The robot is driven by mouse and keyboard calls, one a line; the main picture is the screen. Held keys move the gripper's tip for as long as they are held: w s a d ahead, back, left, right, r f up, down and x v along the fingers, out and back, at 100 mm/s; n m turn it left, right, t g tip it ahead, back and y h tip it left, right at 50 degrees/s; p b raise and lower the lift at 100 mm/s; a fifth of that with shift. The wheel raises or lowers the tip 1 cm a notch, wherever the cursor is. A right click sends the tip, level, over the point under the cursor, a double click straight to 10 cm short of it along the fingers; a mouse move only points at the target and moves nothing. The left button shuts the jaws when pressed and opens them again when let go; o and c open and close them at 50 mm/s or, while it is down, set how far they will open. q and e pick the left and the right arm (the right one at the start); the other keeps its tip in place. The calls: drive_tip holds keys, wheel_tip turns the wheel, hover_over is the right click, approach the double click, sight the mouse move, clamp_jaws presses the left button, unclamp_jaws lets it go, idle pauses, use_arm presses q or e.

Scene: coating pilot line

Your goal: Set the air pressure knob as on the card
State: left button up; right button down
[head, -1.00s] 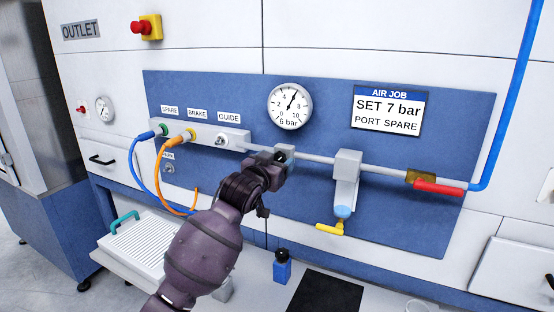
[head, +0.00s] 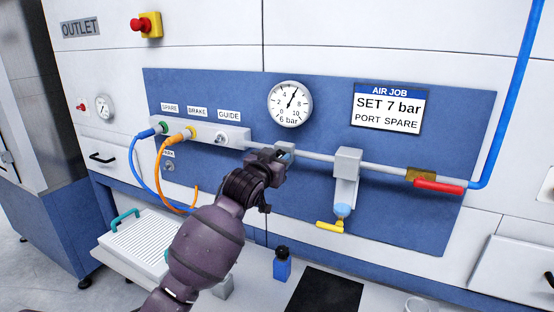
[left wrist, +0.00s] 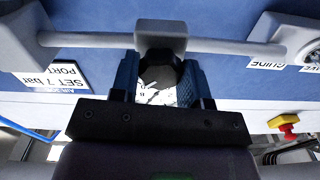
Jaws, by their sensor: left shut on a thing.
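The card (head: 387,109) on the blue panel reads AIR JOB, SET 7 bar, PORT SPARE. The round white gauge (head: 290,104) left of it shows "6 bar", its needle pointing up and slightly right. My left gripper (head: 279,158) is at the regulator on the pipe below the gauge and hides the knob in the head view. In the left wrist view, which is upside down, the dark knob (left wrist: 158,70) sits between the two blue fingers of the left gripper (left wrist: 158,82), which is shut on it. My right gripper is not in view.
A blue hose (head: 146,176) is on SPARE and an orange hose (head: 172,187) on BRAKE. Right along the pipe are a grey unit with a yellow lever (head: 329,226) and a red-handled valve (head: 438,187).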

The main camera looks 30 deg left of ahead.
use_arm(q)
drive_tip(key=m, duration=1.3)
idle(0.6)
drive_tip(key=o, duration=0.9)
drive_tip(key=shift+s, duration=0.1)
drive_tip(key=s+b, duration=0.1)
drive_tip(key=s, duration=0.9)
drive_tip(key=shift+s+d+b, duration=0.2)
drive_tip(key=shift+s+b, duration=0.15)
